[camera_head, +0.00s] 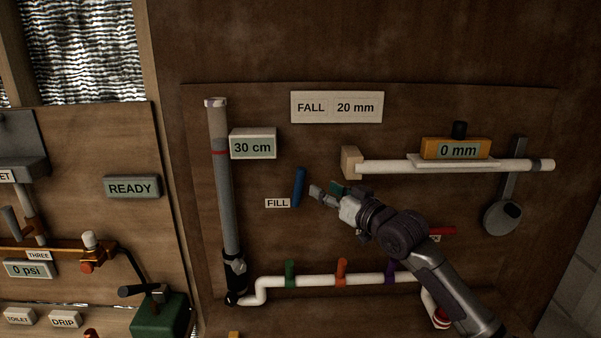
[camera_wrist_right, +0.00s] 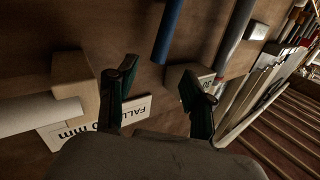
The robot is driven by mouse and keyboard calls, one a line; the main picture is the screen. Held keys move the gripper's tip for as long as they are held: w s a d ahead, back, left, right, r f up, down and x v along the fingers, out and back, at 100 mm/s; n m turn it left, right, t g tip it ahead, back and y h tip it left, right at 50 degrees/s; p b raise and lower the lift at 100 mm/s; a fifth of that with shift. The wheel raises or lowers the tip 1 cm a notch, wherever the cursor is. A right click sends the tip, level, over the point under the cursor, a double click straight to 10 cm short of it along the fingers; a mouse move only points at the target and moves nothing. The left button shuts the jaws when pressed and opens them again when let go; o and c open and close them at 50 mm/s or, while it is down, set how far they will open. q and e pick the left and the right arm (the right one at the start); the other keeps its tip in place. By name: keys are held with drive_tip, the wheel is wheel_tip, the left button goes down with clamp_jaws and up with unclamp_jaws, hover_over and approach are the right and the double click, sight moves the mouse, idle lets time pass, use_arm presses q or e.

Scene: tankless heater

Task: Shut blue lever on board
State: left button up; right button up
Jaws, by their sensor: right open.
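The blue lever (camera_head: 299,187) stands nearly upright on the brown board (camera_head: 420,115), just above and right of the FILL label (camera_head: 277,203). It also shows in the right wrist view as a blue bar (camera_wrist_right: 168,32) at the top, beyond the fingertips. My right gripper (camera_head: 326,192) is open and empty, a little to the right of the lever and apart from it. Its two dark green fingers (camera_wrist_right: 160,82) are spread wide in the right wrist view. My left gripper is not in either view.
A clear upright pipe (camera_head: 222,180) stands left of the lever, beside the 30 cm display (camera_head: 253,144). A white horizontal pipe (camera_head: 400,166) with a wooden end block runs to the right. A lower white pipe (camera_head: 315,281) carries green, orange and purple levers.

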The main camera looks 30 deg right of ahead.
sight(304, 177)
drive_tip(key=w+p, duration=0.1)
drive_tip(key=w, duration=0.2)
drive_tip(key=w+p, duration=0.1)
drive_tip(key=w, duration=0.2)
drive_tip(key=w+p, duration=0.1)
drive_tip(key=w, duration=0.2)
drive_tip(key=shift+w+a, duration=0.25)
drive_tip(key=shift+w, duration=0.5)
clamp_jaws()
